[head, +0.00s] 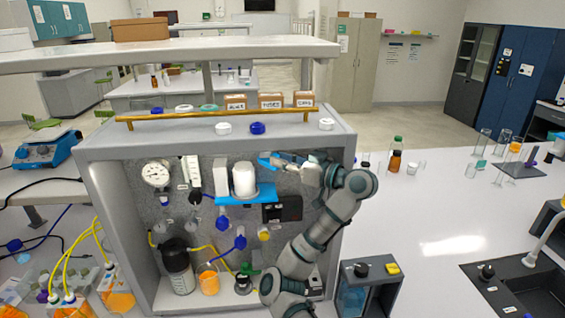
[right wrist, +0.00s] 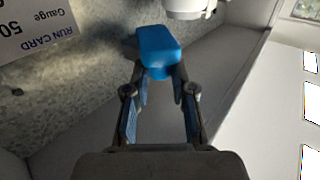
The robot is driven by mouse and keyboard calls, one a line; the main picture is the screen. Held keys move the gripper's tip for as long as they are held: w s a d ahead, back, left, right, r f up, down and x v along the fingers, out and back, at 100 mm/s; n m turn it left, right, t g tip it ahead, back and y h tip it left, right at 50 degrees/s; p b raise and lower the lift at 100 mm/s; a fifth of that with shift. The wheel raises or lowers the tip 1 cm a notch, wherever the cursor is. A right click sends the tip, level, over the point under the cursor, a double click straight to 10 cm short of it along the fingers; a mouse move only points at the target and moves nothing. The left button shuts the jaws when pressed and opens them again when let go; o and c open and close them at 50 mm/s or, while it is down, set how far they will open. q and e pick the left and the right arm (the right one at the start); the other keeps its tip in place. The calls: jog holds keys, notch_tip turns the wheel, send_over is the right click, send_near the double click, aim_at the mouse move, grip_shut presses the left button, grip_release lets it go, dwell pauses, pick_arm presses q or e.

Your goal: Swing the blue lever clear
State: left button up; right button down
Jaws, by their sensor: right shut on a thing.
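The blue lever (right wrist: 160,52) is a rounded blue block between the fingertips of my right gripper (right wrist: 161,75) in the right wrist view. In the head view the lever (head: 266,160) shows as a blue end just left of my right gripper (head: 276,160), in the upper right of the rig's open front. The gripper is shut on it. The lever's mount is hidden. My left gripper is not in view.
A white cylinder (head: 244,180) on a blue shelf (head: 246,196) stands close left of the gripper. A round gauge (head: 156,174), a black bottle (head: 177,268) and tubing fill the cabinet. The cabinet's right wall (head: 345,165) is close. A brass rail (head: 215,112) runs above.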

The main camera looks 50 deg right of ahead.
jog(key=shift+w+f, duration=0.1)
jog(key=c, duration=1)
grip_release()
jog(key=shift+o, duration=0.2)
jog(key=shift+w+f, duration=0.1)
jog(key=shift+w, duration=0.15)
jog(key=s+d, duration=0.1)
jog(key=s, duration=0.6)
jog(key=shift+s+d, duration=0.25)
jog(key=shift+d, duration=0.1)
jog(key=shift+a, duration=0.15)
